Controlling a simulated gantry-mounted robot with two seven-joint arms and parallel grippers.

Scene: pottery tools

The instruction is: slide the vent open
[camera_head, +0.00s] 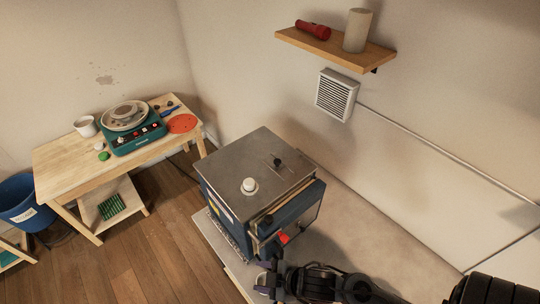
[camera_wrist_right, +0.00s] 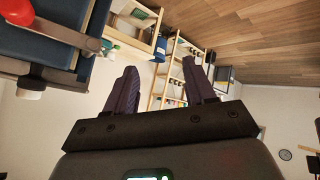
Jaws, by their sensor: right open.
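A blue kiln (camera_head: 230,208) with a grey metal lid stands on a pale bench. On the lid, a small black knob (camera_head: 278,161) sits by a short dark slot, and a white round knob (camera_head: 249,185) stands nearer the front. A white louvred vent (camera_head: 337,93) is fixed to the wall behind. My right gripper (camera_head: 275,272) is low in front of the kiln, apart from the lid and both knobs. In the right wrist view its fingers (camera_wrist_right: 160,72) are spread with nothing between them, and part of the kiln (camera_wrist_right: 40,50) shows at upper left. My left gripper is out of view.
A wall shelf (camera_head: 335,48) holds a red torch (camera_head: 313,30) and a beige cylinder (camera_head: 357,30). A wooden table (camera_head: 65,165) with a pottery wheel (camera_head: 135,130) stands at left. A blue bin (camera_head: 24,203) is beside it. The bench (camera_head: 365,240) right of the kiln is clear.

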